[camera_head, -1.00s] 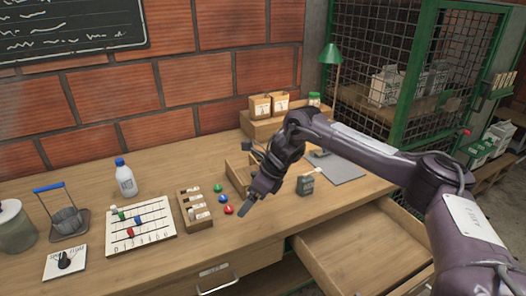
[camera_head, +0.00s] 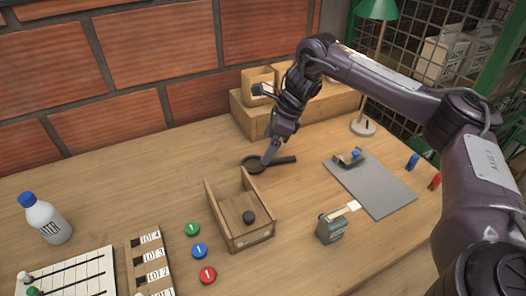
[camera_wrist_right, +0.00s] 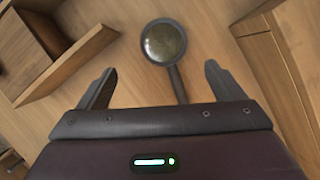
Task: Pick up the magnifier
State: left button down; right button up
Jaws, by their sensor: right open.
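The magnifier is a dark round-framed lens with a dark handle. It lies on the table behind the small wooden box in the head view, its handle (camera_head: 283,160) pointing right. In the right wrist view the magnifier (camera_wrist_right: 164,43) shows ahead, with its handle running down between the fingers. My right gripper (camera_head: 266,157) is just above the magnifier, partly covering it. In the wrist view my right gripper (camera_wrist_right: 158,85) is open, its two fingers on either side of the handle, nothing held. My left gripper is not in view.
A wooden box (camera_head: 226,226) with a dark knob stands close in front of the magnifier. A wooden shelf block (camera_head: 245,117) is behind it. A grey mat (camera_head: 385,195), a small grey-green device (camera_head: 331,230) and a green lamp (camera_head: 377,8) are to the right.

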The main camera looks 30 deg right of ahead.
aim_at(256, 163)
jog(key=shift+x, duration=0.9)
jog(key=x, duration=0.5)
jog(key=shift+w+d+f+p, duration=0.1)
jog(key=shift+w+f+p, duration=0.05)
jog(key=shift+w+p, duration=0.25)
jog(key=shift+f, duration=0.15)
jog(key=shift+c, duration=0.7)
jog(key=c, duration=0.7)
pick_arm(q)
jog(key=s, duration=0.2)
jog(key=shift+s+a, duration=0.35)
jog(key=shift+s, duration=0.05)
pick_arm(e)
jog(key=shift+c, duration=1.3)
